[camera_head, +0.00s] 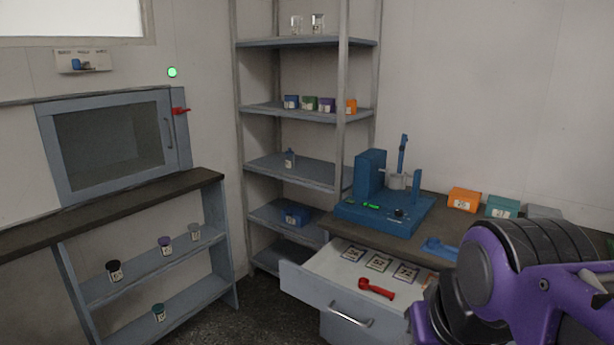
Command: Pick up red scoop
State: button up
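The red scoop (376,289) lies in the open drawer (303,279) below the right-hand counter, near the drawer's front wall. Its round end is at the left and its handle points right. Several flat labelled cards lie behind it in the drawer. My purple and black arm fills the lower right of the view, to the right of the scoop. My gripper's fingertips are not visible, so its opening cannot be seen.
A blue shaker machine (388,205) stands on the counter, with a blue tool (440,247) in front and orange (464,199) and teal (502,206) boxes to the right. A grey shelf rack (290,170) stands behind. A glass-fronted cabinet (108,147) is at left.

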aim_at(363, 283)
jog(key=z, duration=1.3)
jog(key=u, duration=1.05)
jog(key=i+j+z, duration=0.1)
jog(key=z, duration=0.3)
jog(key=i+j+z, duration=0.1)
jog(key=z, duration=0.25)
jog(key=i+j+z, duration=0.1)
jog(key=j+z, duration=0.15)
jog(key=z, duration=0.15)
